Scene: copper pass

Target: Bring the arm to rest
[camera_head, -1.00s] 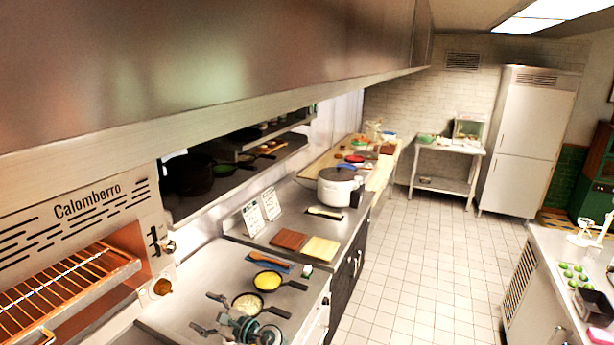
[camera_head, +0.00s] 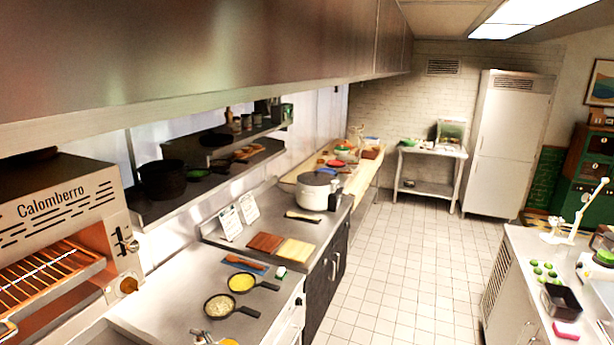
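Neither of my grippers can be made out in the head view. A small grey metal piece (camera_head: 200,337) shows at the bottom edge, beside a cut-off yellow thing (camera_head: 229,342). I cannot tell whether the grey piece is part of a gripper. A dark pan with pale contents (camera_head: 219,307) and a pan with yellow contents (camera_head: 241,283) lie on the steel counter (camera_head: 170,300), free of any gripper.
A grill oven (camera_head: 65,235) stands at the left. Cutting boards (camera_head: 281,246) and a large pot (camera_head: 313,191) sit further along the counter. A second counter (camera_head: 520,275) holds limes and a black tray. The tiled floor (camera_head: 410,245) between is clear.

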